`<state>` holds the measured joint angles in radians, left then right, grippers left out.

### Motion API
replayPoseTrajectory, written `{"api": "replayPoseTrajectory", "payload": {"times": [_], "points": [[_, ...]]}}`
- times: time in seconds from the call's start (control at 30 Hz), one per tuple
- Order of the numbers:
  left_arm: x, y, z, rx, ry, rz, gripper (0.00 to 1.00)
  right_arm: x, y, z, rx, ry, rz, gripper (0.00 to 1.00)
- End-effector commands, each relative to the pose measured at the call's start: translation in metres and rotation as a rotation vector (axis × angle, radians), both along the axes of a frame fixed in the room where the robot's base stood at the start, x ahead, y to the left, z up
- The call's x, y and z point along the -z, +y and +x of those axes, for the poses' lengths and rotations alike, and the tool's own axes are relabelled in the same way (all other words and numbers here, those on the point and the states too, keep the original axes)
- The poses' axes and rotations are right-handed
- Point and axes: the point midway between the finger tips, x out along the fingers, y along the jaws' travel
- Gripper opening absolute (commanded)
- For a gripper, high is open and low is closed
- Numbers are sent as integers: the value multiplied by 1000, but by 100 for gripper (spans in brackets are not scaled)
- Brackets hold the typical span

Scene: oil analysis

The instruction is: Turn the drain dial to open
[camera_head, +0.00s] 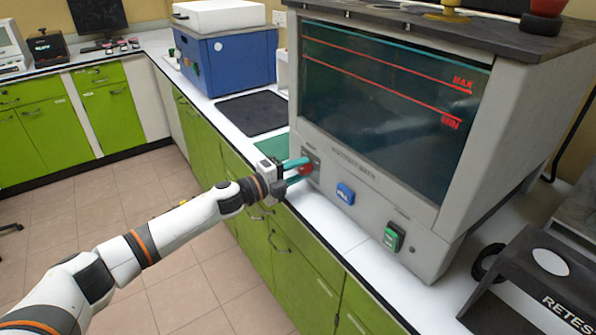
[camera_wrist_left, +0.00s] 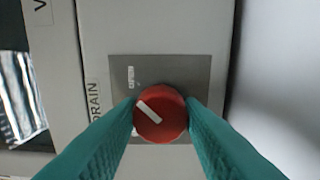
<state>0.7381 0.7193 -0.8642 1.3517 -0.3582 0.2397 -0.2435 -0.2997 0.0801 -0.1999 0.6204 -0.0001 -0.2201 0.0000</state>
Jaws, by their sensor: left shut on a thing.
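The drain dial is a round red knob (camera_wrist_left: 160,114) with a white pointer line, on a grey plate (camera_wrist_left: 191,68) beside the word DRAIN in the left wrist view. The line lies diagonally, from upper left to lower right. In the head view the red knob (camera_head: 306,169) shows at the lower left of the machine's front. My left gripper (camera_wrist_left: 160,122) has its teal fingers on both sides of the knob, shut on it. In the head view the left gripper (camera_head: 300,171) reaches the panel from the left. My right gripper is not in view.
The grey bath machine (camera_head: 330,135) has a dark window with red MAX and MIN lines. A blue button (camera_head: 345,193) and a green switch (camera_head: 393,237) sit right of the dial. A blue box (camera_head: 228,62) stands behind, and a dark RETEST stand (camera_head: 535,270) at right.

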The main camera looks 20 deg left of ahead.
Motion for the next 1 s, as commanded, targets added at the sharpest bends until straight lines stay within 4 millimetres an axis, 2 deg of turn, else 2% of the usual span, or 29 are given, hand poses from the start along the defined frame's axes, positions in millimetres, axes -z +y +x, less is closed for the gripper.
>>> {"api": "replayPoseTrajectory", "payload": {"times": [0.47, 0.5, 0.6, 1.0], "points": [[1, -1, 0, 2, -8, 13, 11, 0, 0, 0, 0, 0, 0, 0], [1, -1, 0, 2, -8, 13, 39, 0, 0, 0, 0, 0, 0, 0], [1, -1, 0, 1, -7, 12, 55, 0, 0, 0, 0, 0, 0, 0], [1, 5, -6, 0, -7, 10, 56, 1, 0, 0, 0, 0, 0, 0]]}}
